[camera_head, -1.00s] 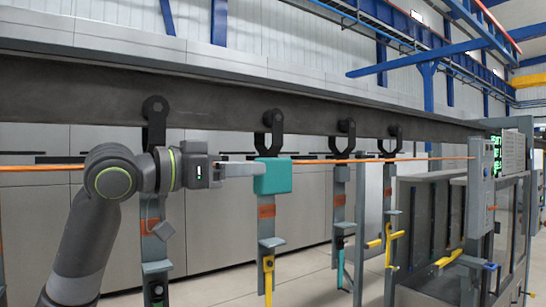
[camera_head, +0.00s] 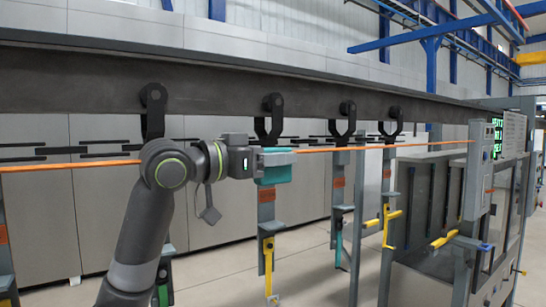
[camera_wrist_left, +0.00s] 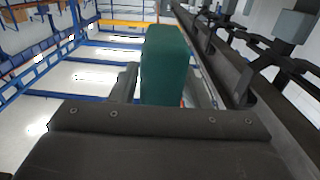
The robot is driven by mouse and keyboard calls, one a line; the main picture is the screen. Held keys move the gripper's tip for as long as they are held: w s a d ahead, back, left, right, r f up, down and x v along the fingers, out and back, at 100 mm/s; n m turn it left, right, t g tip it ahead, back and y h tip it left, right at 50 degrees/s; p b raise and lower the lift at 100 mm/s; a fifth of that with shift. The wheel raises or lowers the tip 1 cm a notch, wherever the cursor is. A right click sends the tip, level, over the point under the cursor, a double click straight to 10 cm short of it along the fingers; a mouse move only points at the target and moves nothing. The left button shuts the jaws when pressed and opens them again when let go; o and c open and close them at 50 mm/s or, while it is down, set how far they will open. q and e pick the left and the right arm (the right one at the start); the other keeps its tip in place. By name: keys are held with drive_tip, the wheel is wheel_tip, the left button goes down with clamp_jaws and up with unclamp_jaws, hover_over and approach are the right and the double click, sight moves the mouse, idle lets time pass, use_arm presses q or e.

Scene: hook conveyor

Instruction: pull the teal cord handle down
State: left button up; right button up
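The teal cord handle (camera_head: 276,173) is a block on the orange cord, in the middle of the head view. My left gripper (camera_head: 278,156) reaches it from the left, with its grey fingers across the handle's upper part. In the left wrist view the handle (camera_wrist_left: 165,65) stands upright, centred beyond the gripper body. The gripper appears shut on the handle. The orange cord (camera_head: 380,147) runs out on both sides of the handle. My right gripper is not in view.
A dark overhead rail (camera_head: 220,92) runs above the cord, with several black hooks (camera_head: 272,104) hanging from it. Strips with yellow parts (camera_head: 268,255) hang below. A grey control box (camera_head: 478,170) and a frame stand at the right. The floor below is partly open.

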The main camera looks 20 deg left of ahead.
use_arm(q)
clamp_jaws()
drive_tip(key=shift+f+b, duration=1.6)
drive_tip(key=shift+f, duration=1.05)
drive_tip(key=shift+o, duration=1.3)
unclamp_jaws()
drive_tip(key=shift+s+a, duration=0.3)
drive_tip(key=b+v, duration=0.8)
drive_tip(key=v, duration=0.8)
drive_tip(key=shift+s+a, duration=0.2)
drive_tip(key=shift+s, duration=0.05)
